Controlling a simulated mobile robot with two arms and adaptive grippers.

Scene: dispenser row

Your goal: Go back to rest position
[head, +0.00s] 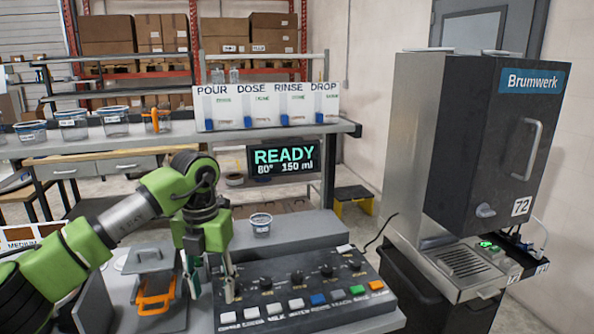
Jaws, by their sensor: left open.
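My left arm comes in from the left, and its green gripper (210,286) points down with its two fingers apart and nothing between them. It hangs at the left end of the dark button panel (318,292), in front of its left side. I cannot tell whether a fingertip touches the panel. The panel carries black knobs and a row of coloured buttons. My right gripper is not in view.
An orange-handled device (155,302) stands left of the gripper. A small cup (261,223) sits behind the panel. The Brumwerk machine (485,140) stands right. A READY display (284,157) hangs below the shelf (265,134), which holds lidded tubs (73,125) and a labelled dispenser row (266,106).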

